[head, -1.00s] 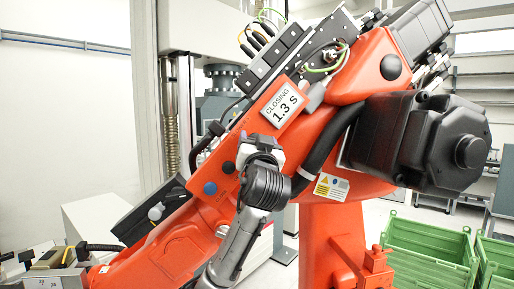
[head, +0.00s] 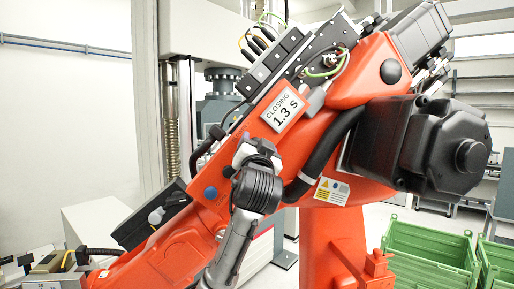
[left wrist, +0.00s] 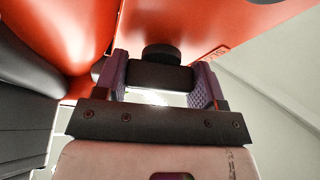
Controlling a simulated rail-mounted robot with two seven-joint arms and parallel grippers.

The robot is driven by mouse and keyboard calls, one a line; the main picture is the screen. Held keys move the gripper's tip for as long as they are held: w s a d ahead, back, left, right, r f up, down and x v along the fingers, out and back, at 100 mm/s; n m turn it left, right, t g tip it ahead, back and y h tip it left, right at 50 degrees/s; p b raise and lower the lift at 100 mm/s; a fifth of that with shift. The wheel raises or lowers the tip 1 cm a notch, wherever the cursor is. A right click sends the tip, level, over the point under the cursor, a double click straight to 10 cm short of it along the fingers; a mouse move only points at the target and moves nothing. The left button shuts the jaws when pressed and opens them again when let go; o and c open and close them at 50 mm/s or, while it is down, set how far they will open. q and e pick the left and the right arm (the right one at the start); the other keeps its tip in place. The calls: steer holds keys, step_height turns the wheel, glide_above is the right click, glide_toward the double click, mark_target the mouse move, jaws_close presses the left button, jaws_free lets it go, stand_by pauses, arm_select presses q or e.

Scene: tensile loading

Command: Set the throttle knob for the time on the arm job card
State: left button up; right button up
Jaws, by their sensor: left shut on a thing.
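The job card (head: 283,109) is a white label on the sloping orange arm in the head view; it reads "CLOSING 1.3 S". My left gripper (head: 256,147) is up against the orange arm, just below the card. In the left wrist view, its two purple-sided fingers (left wrist: 160,82) stand either side of a black knob (left wrist: 160,75), shut on it. A round black part shows behind it at the orange surface. In the head view my gripper hides the knob, and no scale or pointer can be read. My right gripper is not in view.
A blue round button (head: 210,193) and a dark one (head: 229,171) sit on the orange arm left of my gripper. A black hose (head: 322,150) passes to its right. A large black motor (head: 430,145) and green crates (head: 430,255) are further right.

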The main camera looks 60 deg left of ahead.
arm_select(q)
steer(key=o, duration=0.9)
steer(key=shift+s+d+f, duration=0.1)
steer(key=shift+d+f, duration=0.05)
steer(key=shift+d, duration=0.1)
steer(key=shift+b+v, duration=2.45)
steer(key=shift+v, duration=4.2)
